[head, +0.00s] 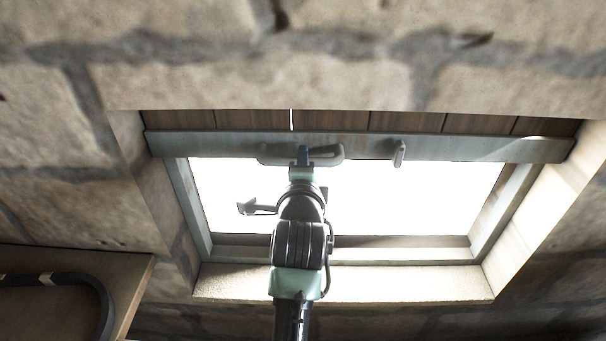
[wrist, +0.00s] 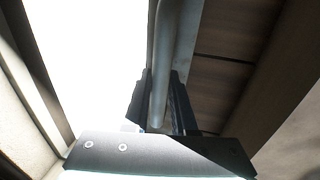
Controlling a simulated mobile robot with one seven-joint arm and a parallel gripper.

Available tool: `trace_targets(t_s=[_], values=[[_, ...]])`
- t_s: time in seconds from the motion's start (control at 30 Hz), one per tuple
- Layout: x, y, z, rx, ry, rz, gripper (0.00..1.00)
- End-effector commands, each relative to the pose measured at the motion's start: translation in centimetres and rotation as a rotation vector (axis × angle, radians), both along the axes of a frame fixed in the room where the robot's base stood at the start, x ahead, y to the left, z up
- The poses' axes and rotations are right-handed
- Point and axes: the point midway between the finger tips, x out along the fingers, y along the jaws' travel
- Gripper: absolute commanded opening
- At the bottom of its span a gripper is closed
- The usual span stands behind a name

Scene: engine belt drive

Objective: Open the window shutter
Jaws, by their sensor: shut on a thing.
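The window shutter (head: 235,144) is a panel of brown wooden boards with a grey-green bottom rail, high in the stone window recess. Bright daylight fills the opening below the rail. A long grey bar handle (head: 328,156) is fixed on the rail. My gripper (head: 303,158) is at this handle, with my arm reaching up from below. In the wrist view my gripper's two dark fingers (wrist: 160,105) stand on either side of the handle bar (wrist: 166,60) and are shut on it. Part of the handle is hidden behind my gripper in the head view.
A small grey latch (head: 399,153) sits on the rail right of the handle. The window frame (head: 375,255) and pale sill (head: 400,285) lie below the opening, with stone walls (head: 45,200) around. A wooden panel with a dark hose (head: 95,290) is at lower left.

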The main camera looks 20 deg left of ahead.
Motion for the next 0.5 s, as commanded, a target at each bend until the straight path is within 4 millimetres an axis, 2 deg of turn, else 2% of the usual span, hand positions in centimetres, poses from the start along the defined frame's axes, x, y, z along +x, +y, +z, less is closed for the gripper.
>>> trace_targets(t_s=[0.03, 0.13, 0.3, 0.5], values=[[0.1, 0.0, 2.5, 0.003, -0.011, 0.0, 0.0], [0.1, 0.0, 4.3, 0.003, -0.01, -0.001, 0.0], [0.0, -0.1, 6.2, 0.002, -0.008, -0.002, 0.0], [0.0, -0.1, 7.0, 0.0, -0.005, -0.002, 0.0]])
